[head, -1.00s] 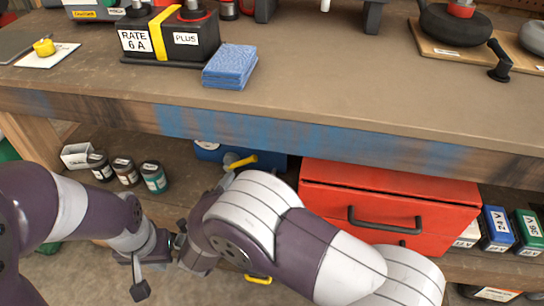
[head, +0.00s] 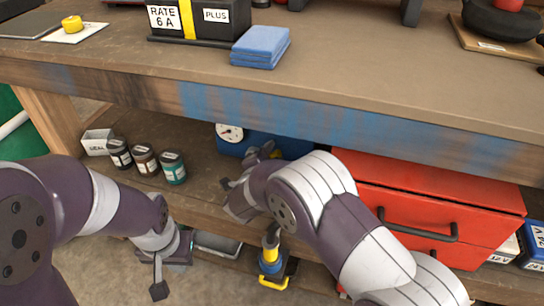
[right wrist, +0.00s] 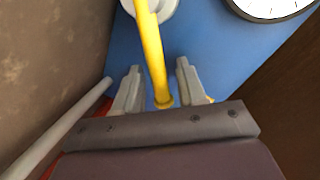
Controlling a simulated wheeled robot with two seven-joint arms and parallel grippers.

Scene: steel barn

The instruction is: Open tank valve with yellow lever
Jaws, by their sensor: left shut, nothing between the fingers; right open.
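The blue tank (head: 229,147) is on the shelf under the bench, with a round gauge (head: 229,132) on its front. The right wrist view shows the tank's blue face (right wrist: 205,60) close up. The yellow lever (right wrist: 152,50) runs down from a pale round hub (right wrist: 150,8). My right gripper (right wrist: 158,70) is open, with one finger on each side of the lever; I cannot tell whether either touches it. In the head view this gripper (head: 262,153) is at the tank front and largely hides the lever. My left gripper (head: 168,262) is shut and empty, low in front of the shelf.
The red toolbox (head: 400,195) stands right of the tank, behind my right arm. Several small jars (head: 145,160) stand to the left. A blue object with a yellow handle (head: 272,262) is below. The bench edge (head: 330,120) overhangs the shelf.

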